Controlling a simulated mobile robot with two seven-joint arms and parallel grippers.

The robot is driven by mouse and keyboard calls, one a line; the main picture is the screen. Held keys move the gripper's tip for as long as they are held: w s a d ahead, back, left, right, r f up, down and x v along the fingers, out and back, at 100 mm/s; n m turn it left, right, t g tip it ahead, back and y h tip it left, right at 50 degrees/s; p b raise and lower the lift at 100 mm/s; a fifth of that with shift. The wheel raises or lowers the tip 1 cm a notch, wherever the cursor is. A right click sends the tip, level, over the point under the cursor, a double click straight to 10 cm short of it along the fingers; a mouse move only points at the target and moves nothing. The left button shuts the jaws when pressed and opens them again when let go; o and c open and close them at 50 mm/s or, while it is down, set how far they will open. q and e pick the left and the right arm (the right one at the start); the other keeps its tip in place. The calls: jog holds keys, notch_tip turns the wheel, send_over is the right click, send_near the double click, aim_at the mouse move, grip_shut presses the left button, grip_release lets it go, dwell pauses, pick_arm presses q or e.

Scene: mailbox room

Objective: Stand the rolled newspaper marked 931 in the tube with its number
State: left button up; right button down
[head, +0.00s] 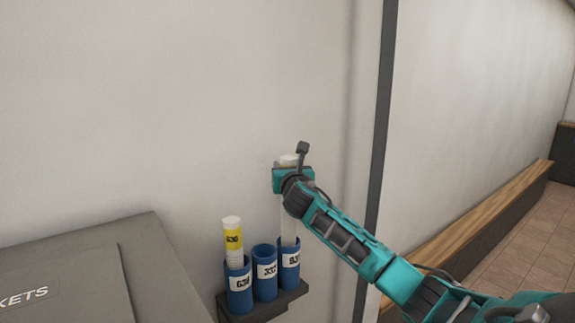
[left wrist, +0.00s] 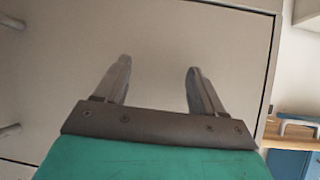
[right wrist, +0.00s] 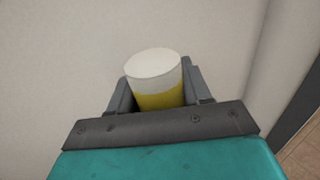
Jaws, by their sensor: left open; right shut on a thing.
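My right gripper (head: 287,174) is shut on a white rolled newspaper (head: 289,159) near its top. In the right wrist view the roll's white end and yellow band (right wrist: 160,98) show between the fingers; no number is readable. The roll hangs upright, and its lower part reaches down to the rightmost blue tube (head: 290,260). Its lower end seems to be inside that tube's mouth. That tube's label starts with 9; the rest is hard to read. My left gripper (left wrist: 158,85) is open and empty, away from the tubes.
The middle blue tube (head: 265,280) is empty. The left blue tube (head: 239,295) holds another roll with a yellow label (head: 233,238). All stand on a dark wall shelf (head: 270,308). A grey box (head: 165,270) is at lower left, and a wooden bench (head: 480,215) at right.

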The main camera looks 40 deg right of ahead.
notch_tip(320, 180, down, 6)
jog(key=b, duration=0.3)
dwell(0.3)
jog(key=shift+c, duration=2.1)
grip_release()
jog(key=shift+f, duration=0.1)
jog(key=p+v, duration=0.1)
jog(key=v, duration=1.2)
